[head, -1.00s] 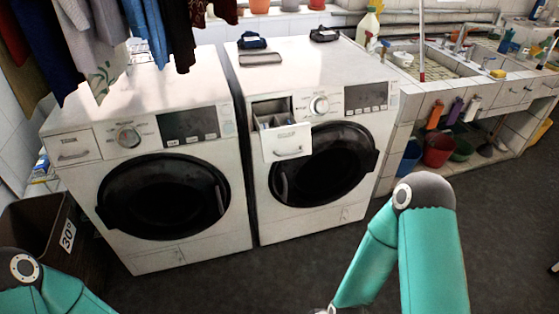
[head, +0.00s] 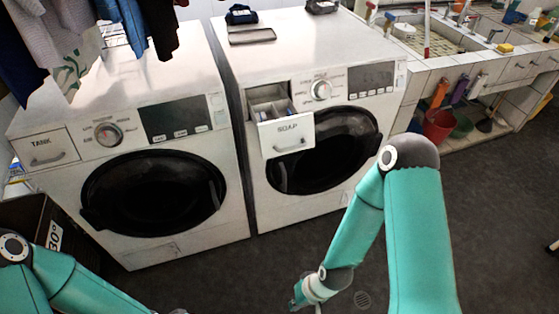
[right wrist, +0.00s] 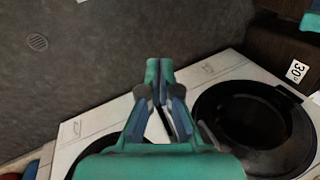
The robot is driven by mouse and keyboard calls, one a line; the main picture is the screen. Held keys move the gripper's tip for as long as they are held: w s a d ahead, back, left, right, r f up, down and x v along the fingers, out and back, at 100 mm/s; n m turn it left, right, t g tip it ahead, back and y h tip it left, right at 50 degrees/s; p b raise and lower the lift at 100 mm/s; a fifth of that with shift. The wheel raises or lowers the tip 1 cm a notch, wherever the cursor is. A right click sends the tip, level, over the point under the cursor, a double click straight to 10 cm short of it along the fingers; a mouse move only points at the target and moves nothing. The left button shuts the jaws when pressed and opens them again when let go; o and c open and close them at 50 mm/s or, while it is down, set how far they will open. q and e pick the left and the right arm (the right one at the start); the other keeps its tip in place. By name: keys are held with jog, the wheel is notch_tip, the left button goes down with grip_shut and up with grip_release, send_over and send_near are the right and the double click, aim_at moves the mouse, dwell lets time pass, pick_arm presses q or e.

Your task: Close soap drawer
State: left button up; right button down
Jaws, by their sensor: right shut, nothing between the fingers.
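The soap drawer (head: 286,136), a white box marked SOAP with a handle on its front, stands pulled out of the upper left of the right washing machine (head: 390,92) in the head view. Its inner compartments (head: 268,107) show from above. My right gripper (head: 297,302) is low at the bottom middle, in front of and below the drawer, apart from it. In the right wrist view its fingers (right wrist: 159,66) are together and empty. The drawer cannot be made out in that view. My left arm shows at the lower left, but its gripper is out of frame.
The left washing machine (head: 210,140) has a TANK drawer (head: 45,148) flush with its front. A dark bin (head: 28,215) marked 30° stands at the lower left. Clothes hang at the upper left. The grey floor (head: 235,275) before the machines is clear.

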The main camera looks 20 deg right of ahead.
jog(key=w+m+t+h+b, duration=0.3)
jog(key=w+m+t+b, duration=0.5)
jog(key=w+b, duration=1.1)
jog(key=w+r+m+t+h+b, duration=0.2)
jog(key=w+r+m+t+b, duration=0.1)
jog(key=w+r+t+b, duration=0.4)
jog(key=s+d+r+m+t+h+b, duration=0.1)
jog(key=s+r+m+t+h+b, duration=0.45)
jog(key=r+m+b, duration=0.4)
jog(key=f+x, duration=0.1)
jog(key=x, duration=1.2)
jog(key=shift+w+d+n+g, duration=0.35)
jog(key=shift+w+d, duration=0.05)
jog(key=shift+r+h, duration=0.1)
jog(key=shift+h, duration=0.15)
jog(key=shift+d, duration=0.1)
